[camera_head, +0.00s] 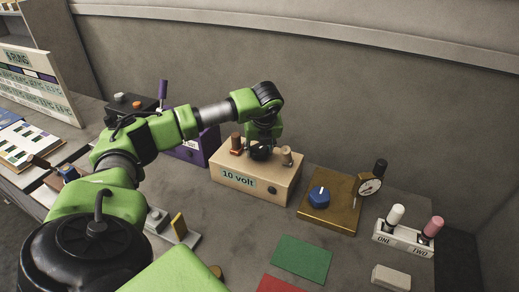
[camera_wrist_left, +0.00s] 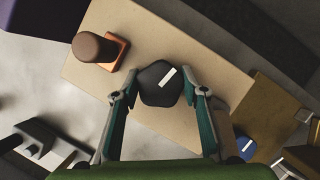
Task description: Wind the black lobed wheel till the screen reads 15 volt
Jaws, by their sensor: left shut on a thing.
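The black lobed wheel (camera_wrist_left: 157,82) sits on top of a beige box (camera_head: 262,187). In the left wrist view it is between my left gripper's (camera_wrist_left: 161,92) two fingers, with a white mark on its top pointing to the upper right. My left gripper (camera_head: 262,143) reaches down from above and is shut on the wheel, which is mostly hidden under it in the head view. The screen (camera_head: 238,178) on the box's front reads "10 volt". My right gripper is not in view.
Brown posts stand on the box on either side of the wheel (camera_head: 236,141) (camera_head: 286,155). A purple box (camera_head: 200,148) is to the left. Green mat (camera_head: 301,258) lies in front.

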